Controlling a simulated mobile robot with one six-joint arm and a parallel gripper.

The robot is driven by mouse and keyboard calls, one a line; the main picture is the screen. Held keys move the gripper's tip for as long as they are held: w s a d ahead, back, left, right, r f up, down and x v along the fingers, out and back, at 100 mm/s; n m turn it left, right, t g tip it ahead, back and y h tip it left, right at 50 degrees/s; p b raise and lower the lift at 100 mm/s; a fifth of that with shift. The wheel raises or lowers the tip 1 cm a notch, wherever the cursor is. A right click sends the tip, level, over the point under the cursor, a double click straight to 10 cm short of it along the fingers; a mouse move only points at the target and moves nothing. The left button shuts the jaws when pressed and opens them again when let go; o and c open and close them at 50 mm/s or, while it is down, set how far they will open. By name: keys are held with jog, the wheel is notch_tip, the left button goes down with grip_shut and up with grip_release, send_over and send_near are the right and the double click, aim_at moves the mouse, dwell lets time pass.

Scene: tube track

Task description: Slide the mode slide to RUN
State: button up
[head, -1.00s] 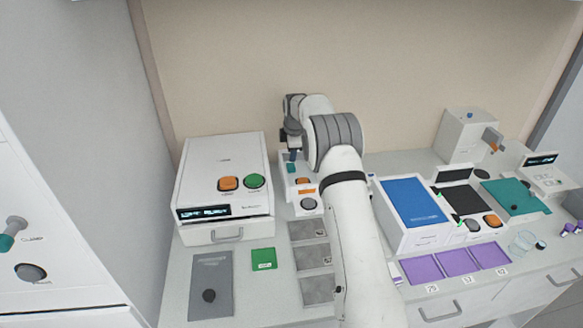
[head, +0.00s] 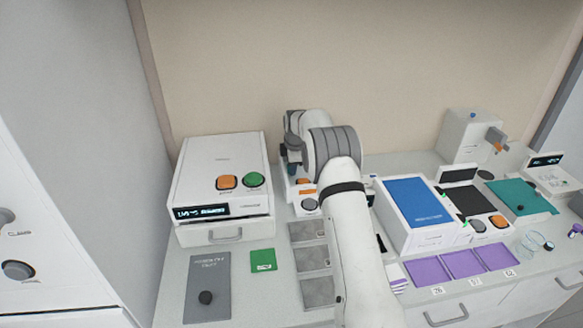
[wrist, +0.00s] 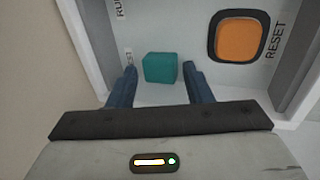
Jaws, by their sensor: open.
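The mode slide's teal knob (wrist: 160,67) shows in the wrist view on a white panel. A partly cut-off label that seems to read RUN (wrist: 120,8) is at the top left, farther from my gripper than the knob. A smaller, unreadable label (wrist: 128,55) lies beside the knob. My gripper (wrist: 160,75) is open, with one blue finger on each side of the knob and a gap on both sides. Whether the fingertips are down at the knob's height is hard to tell. In the head view my arm mostly hides the gripper and the knob.
An orange RESET button (wrist: 240,36) sits right of the knob, close to the right finger. Raised grey side walls flank the panel. In the head view a white drawer unit (head: 222,165) stands left and a blue-topped box (head: 415,203) right.

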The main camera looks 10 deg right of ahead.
jog(key=shift+c, duration=0.5)
jog(key=c, duration=0.4)
jog(key=shift+d, duration=0.1)
jog(key=shift+c, duration=0.2)
jog(key=shift+d, duration=2.5)
jog(key=o, duration=0.5)
jog(key=shift+o, duration=0.2)
